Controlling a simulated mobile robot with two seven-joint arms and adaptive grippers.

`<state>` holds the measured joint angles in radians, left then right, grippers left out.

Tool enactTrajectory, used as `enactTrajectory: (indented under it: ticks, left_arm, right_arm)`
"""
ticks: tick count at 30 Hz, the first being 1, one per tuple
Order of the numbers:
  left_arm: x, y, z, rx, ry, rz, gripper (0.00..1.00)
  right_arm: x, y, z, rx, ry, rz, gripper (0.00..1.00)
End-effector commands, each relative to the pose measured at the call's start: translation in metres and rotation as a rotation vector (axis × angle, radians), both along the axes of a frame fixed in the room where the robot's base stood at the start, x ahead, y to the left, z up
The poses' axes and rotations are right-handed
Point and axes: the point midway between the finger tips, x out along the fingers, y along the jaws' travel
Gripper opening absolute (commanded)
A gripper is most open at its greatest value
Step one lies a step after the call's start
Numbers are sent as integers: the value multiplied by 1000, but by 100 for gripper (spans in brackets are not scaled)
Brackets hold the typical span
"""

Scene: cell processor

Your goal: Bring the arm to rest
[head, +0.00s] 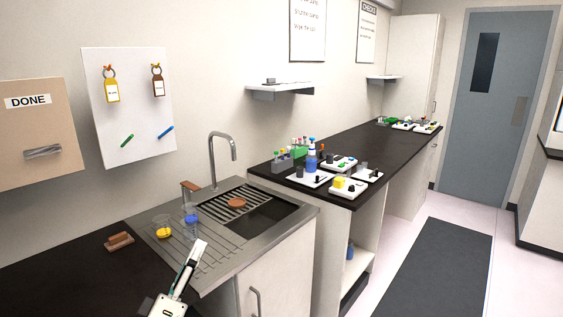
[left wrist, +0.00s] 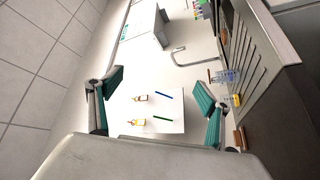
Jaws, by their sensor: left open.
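My left gripper (head: 189,266) is at the bottom of the head view, in front of the sink's drainboard, with its fingers pointing up. In the left wrist view its two teal-padded fingers (left wrist: 168,92) stand wide apart with nothing between them. Behind that gap, at a distance, is the white wall board with tags and pens (left wrist: 150,108). The gripper appears apart from the glassware, though the depth is hard to judge. My right gripper is not in view.
A beaker with blue liquid (head: 191,214) and a flask with yellow liquid (head: 162,228) stand on the steel drainboard (head: 212,262). A brown block (head: 119,241) lies on the dark counter. The tap (head: 212,160) rises behind the sink. Trays and bottles crowd the right counter.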

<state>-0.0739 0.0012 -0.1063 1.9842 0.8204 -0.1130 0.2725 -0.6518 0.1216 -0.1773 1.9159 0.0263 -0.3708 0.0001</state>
Motion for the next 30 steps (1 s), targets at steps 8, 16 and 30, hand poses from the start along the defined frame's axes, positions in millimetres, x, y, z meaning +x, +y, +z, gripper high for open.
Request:
enactTrajectory:
  ticks: [8, 16, 30]
  left_arm:
    - [-82, -18, -124, 849, 302, -105, 78]
    - [-172, 53, -202, 1485, 619, -170, 78]
    - [-264, 146, -213, 1944, 948, -214, 78]
  right_arm:
    - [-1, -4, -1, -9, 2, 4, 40]
    - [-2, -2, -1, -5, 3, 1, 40]
    - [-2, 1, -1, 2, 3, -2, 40]
